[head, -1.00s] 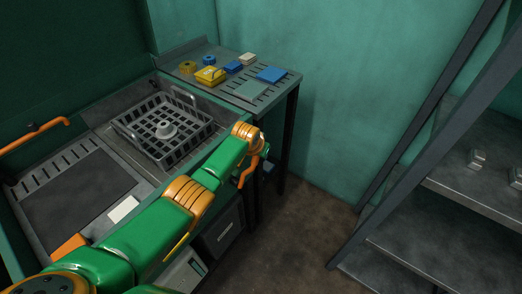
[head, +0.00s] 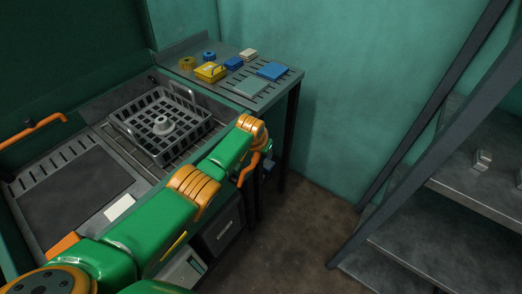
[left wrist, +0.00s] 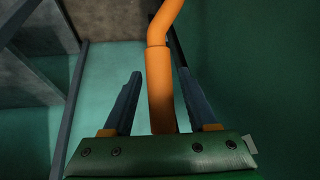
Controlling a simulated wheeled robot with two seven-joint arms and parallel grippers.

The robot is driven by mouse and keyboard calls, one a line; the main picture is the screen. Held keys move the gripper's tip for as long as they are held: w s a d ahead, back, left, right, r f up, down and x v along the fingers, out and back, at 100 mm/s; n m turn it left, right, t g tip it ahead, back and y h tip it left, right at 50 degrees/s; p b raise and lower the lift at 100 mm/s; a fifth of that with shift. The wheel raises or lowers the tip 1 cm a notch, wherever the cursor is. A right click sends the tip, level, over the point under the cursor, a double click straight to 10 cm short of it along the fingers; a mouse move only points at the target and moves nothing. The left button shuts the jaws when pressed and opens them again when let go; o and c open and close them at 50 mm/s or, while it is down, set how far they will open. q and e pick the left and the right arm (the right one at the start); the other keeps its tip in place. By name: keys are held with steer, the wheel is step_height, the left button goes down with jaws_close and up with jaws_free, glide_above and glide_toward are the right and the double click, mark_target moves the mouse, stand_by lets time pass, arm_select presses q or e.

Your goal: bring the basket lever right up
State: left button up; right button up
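An orange lever (head: 248,169) hangs at the counter's right front edge, below the end of my green left arm. In the left wrist view, a bent orange bar (left wrist: 160,90), seemingly this lever, runs between the two dark fingers of my left gripper (left wrist: 159,80). The fingers stand apart on either side of it, with the right finger closer. Another orange lever (head: 32,131) is at the counter's left side. The left fingers are mostly hidden in the head view. My right gripper is not in view.
A metal rack (head: 480,190) stands at the right. The floor (head: 300,230) between is clear.

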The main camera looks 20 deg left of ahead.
arm_select(q)
steer(key=p+v, duration=0.5)
steer(key=v, duration=0.1)
steer(key=shift+r, duration=0.25)
steer(key=shift+s+r, duration=0.25)
steer(key=shift+r, duration=0.05)
